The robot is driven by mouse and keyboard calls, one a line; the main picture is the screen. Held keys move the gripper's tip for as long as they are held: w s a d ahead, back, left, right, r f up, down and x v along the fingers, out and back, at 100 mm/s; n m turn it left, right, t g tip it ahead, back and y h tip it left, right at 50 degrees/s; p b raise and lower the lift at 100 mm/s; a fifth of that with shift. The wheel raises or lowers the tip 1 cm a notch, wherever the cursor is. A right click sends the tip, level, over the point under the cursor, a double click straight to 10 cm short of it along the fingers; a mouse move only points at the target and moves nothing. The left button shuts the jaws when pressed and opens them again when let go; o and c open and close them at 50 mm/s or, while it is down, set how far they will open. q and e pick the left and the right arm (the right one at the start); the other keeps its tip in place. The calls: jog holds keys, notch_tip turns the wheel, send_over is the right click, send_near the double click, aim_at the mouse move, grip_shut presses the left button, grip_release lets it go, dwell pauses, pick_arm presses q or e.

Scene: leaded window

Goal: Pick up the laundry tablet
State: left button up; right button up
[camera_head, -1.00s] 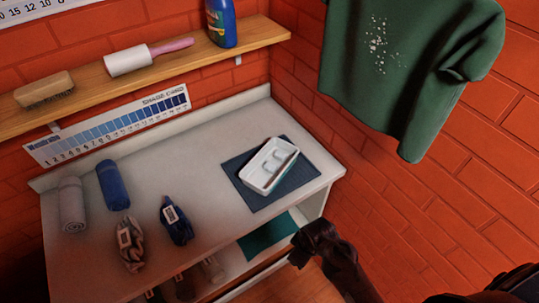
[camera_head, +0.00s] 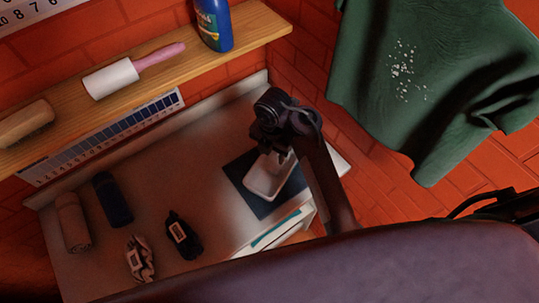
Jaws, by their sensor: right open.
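The white tray (camera_head: 262,190) sits on a dark blue mat (camera_head: 246,199) at the right end of the white counter. My right gripper (camera_head: 278,160) is over the tray, open, with its fingers pointing down into or just above the tray's far part. Small pale tablets showed in the tray earlier. Now the gripper and shadow cover most of the inside, and I cannot make out a tablet clearly. I cannot tell whether the fingers touch anything. My left gripper is not in view.
Two rolled cloths (camera_head: 112,198) and two labelled cloth bundles (camera_head: 183,236) lie on the left of the counter (camera_head: 165,185). A wooden shelf (camera_head: 185,57) above holds a brush, a lint roller (camera_head: 112,78) and a blue bottle (camera_head: 213,25). A green shirt (camera_head: 440,90) hangs at the right.

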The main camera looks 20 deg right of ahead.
aim_at(274, 169)
jog(key=f, duration=0.1)
jog(key=s+f+p, duration=0.1)
jog(key=f, duration=0.2)
jog(key=shift+s+d+f, duration=0.25)
jog(key=shift+d, duration=0.05)
jog(key=shift+w+a+f+p, duration=0.1)
jog(key=shift+w+f+p, duration=0.1)
jog(key=shift+f, duration=0.4)
jog(key=shift+w+f+p, duration=0.1)
jog(key=shift+w+f, duration=0.05)
jog(key=shift+f, duration=0.6)
jog(key=shift+r, duration=0.1)
jog(key=c, duration=0.7)
jog(key=shift+c, duration=0.2)
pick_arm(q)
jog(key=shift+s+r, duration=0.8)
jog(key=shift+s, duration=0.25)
pick_arm(e)
notch_tip(274, 169, up, 10)
